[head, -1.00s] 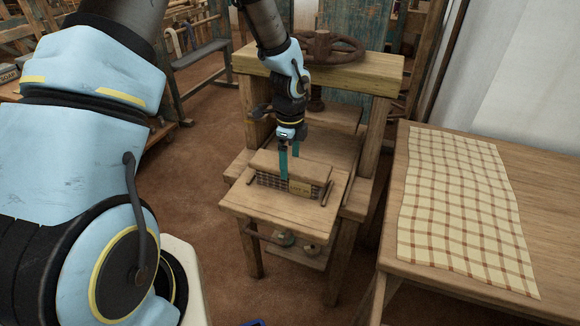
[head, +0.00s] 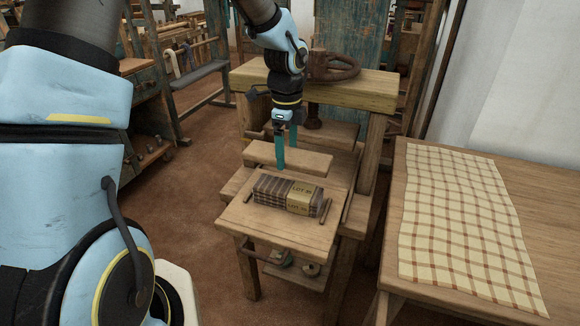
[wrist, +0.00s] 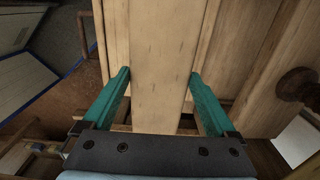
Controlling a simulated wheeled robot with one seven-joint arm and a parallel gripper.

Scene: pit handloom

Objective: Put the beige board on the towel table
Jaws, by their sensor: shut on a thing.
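The beige board (head: 310,162) is a flat wooden slab. My gripper (head: 287,157), with teal fingers, is shut across its narrow width and holds it up, level, above a press bench. In the wrist view the board (wrist: 160,50) runs away from me between the two fingers (wrist: 158,75). The towel table (head: 548,195) stands at the right. A cream and brown checked towel (head: 460,225) covers its left and middle part; bare wood shows on the right.
A bundle of checked cloth with a tan "LOT" label (head: 290,196) lies on the press bed (head: 265,222) below the board. The press post and top beam (head: 350,90) stand close behind my gripper. A gap of floor separates press and table.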

